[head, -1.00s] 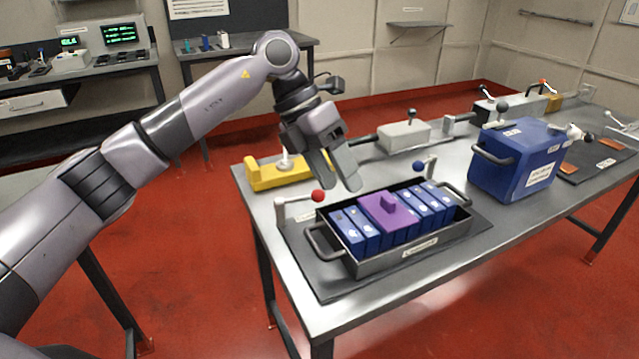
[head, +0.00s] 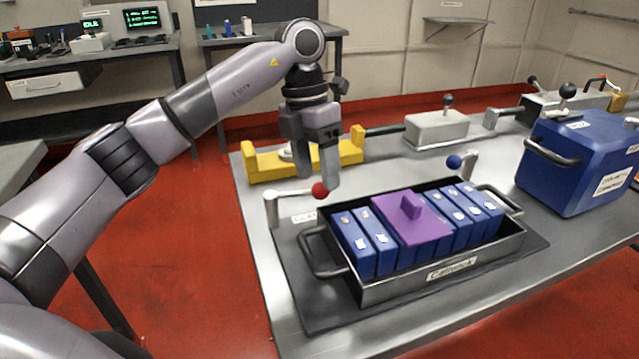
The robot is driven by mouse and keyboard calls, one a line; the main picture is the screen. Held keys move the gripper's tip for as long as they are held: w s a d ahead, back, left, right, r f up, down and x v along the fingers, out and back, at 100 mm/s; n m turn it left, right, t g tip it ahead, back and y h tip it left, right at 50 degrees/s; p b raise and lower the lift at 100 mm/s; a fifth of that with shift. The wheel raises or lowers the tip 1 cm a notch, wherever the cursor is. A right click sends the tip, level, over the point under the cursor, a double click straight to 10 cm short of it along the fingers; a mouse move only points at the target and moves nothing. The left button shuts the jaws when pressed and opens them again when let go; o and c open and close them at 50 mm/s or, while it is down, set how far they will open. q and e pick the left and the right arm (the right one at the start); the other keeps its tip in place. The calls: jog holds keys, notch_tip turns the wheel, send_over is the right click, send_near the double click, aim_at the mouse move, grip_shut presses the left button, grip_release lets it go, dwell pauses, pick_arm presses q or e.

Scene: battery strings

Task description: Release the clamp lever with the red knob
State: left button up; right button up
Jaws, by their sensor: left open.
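The clamp lever (head: 294,194) is a pale bar on a short white post at the tray's left back corner, with a red knob (head: 320,190) at its right end. The lever lies about level, its knob end near the tray's back left edge. My left gripper (head: 325,181) is open and points down at the red knob. Its fingers are right at or just behind the knob; I cannot tell whether they touch it. The metal tray (head: 440,284) holds several blue cells (head: 352,243) and a purple block with a handle (head: 411,217). My right gripper is not in view.
A second lever with a blue knob (head: 454,162) stands behind the tray. A yellow fixture (head: 262,168) lies behind my left gripper. A grey box with a black-knobbed lever (head: 437,129) and a large blue case (head: 580,165) stand farther right. The bench's front left is clear.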

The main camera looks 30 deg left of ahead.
pick_arm(q)
jog(key=shift+s+d+f, duration=0.1)
jog(key=shift+d+f, duration=0.05)
jog(key=shift+f, duration=0.5)
jog(key=shift+d+f, duration=0.1)
jog(key=shift+f, duration=0.5)
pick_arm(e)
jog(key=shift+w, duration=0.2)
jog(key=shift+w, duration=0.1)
pick_arm(q)
grip_shut()
